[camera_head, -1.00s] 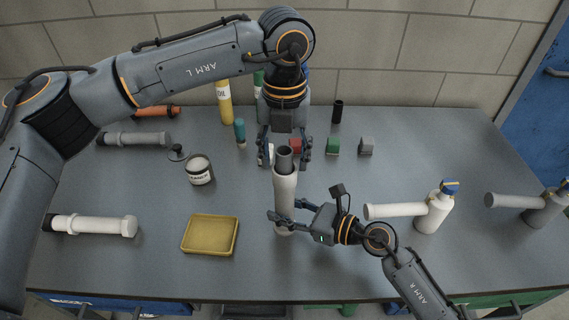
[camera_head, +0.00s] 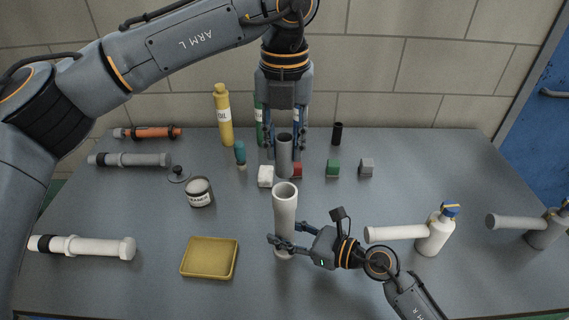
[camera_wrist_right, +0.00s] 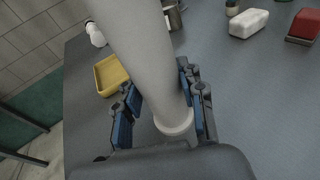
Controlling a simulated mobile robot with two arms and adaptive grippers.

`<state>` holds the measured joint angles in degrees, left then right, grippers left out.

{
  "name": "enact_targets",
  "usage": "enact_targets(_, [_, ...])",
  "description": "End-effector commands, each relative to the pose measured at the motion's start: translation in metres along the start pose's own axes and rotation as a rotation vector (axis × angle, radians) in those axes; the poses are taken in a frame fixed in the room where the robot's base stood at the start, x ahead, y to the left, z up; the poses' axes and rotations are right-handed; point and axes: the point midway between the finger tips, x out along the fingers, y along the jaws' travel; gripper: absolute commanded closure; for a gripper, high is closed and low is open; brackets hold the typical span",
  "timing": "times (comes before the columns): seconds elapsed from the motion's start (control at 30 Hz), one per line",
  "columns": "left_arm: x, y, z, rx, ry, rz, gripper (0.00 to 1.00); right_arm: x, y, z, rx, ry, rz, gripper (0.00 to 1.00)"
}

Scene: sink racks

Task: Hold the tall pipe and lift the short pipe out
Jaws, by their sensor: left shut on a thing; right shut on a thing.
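The tall pipe (camera_head: 285,213) is a light grey-white tube standing upright on the table, its top open. My right gripper (camera_head: 283,244) is shut on its lower part; the right wrist view shows the tall pipe (camera_wrist_right: 145,60) between the blue-padded fingers (camera_wrist_right: 158,112). The short pipe (camera_head: 285,157) is a darker grey tube, upright, hanging just above and behind the tall pipe's mouth in the head view. My left gripper (camera_head: 285,140) points down and is shut on it; its fingers are partly hidden behind the pipe.
A white pipe (camera_head: 85,247) lies at left.

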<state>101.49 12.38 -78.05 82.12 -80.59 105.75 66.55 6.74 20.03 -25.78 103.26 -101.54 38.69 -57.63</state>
Motion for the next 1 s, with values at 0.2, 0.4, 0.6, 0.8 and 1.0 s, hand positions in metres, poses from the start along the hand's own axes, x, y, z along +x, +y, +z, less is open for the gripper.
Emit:
enact_targets(0.2, [-0.018, 0.000, 0.000, 0.001, 0.000, 0.000, 0.97, 0.000, 0.000, -0.001, 0.000, 0.001, 0.000, 0.89])
enact_targets(0.4, [-0.018, 0.000, 0.000, 0.001, 0.001, -0.001, 0.97, 0.000, 0.000, 0.000, 0.000, 0.001, 0.000, 0.89])
enact_targets(0.6, [-0.018, 0.000, 0.000, 0.001, 0.001, -0.001, 0.97, 0.000, 0.000, 0.000, 0.000, 0.001, 0.000, 0.34])
enact_targets(0.8, [-0.018, 0.000, 0.000, 0.000, 0.001, -0.001, 0.97, 0.000, 0.000, 0.000, 0.000, 0.000, 0.000, 0.34])
enact_targets(1.0, [-0.018, 0.000, 0.000, 0.000, 0.001, -0.001, 0.97, -0.009, -0.001, -0.001, -0.001, 0.002, -0.001, 0.34])
